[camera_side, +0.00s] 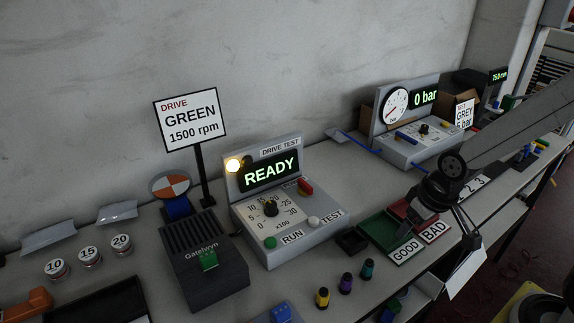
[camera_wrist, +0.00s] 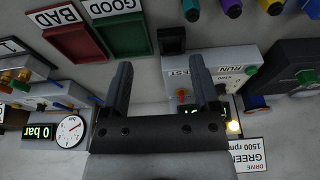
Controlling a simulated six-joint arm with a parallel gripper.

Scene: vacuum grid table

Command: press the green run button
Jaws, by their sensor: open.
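The green run button (camera_side: 270,242) is on the lower left of the DRIVE TEST panel (camera_side: 320,233), beside the RUN label. The panel's display (camera_side: 268,170) reads READY, and a lamp (camera_side: 234,166) beside it glows warm white. A white button (camera_side: 313,221) sits by the TEST label. In the wrist view, upside down, the green button (camera_wrist: 251,70) is to the right of my fingers. My gripper (camera_side: 410,205) is open and empty, above the red and green trays and well right of the button. Both fingers (camera_wrist: 160,68) show in the wrist view.
The GOOD tray (camera_side: 378,230) and BAD tray (camera_side: 432,216) lie below my gripper. A dark Gatelwyn unit (camera_side: 205,275) stands left of the panel. A sign (camera_side: 191,119) reads DRIVE GREEN 1500 rpm. Small coloured cylinders (camera_side: 345,283) stand in front. A pressure panel (camera_side: 407,150) is behind.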

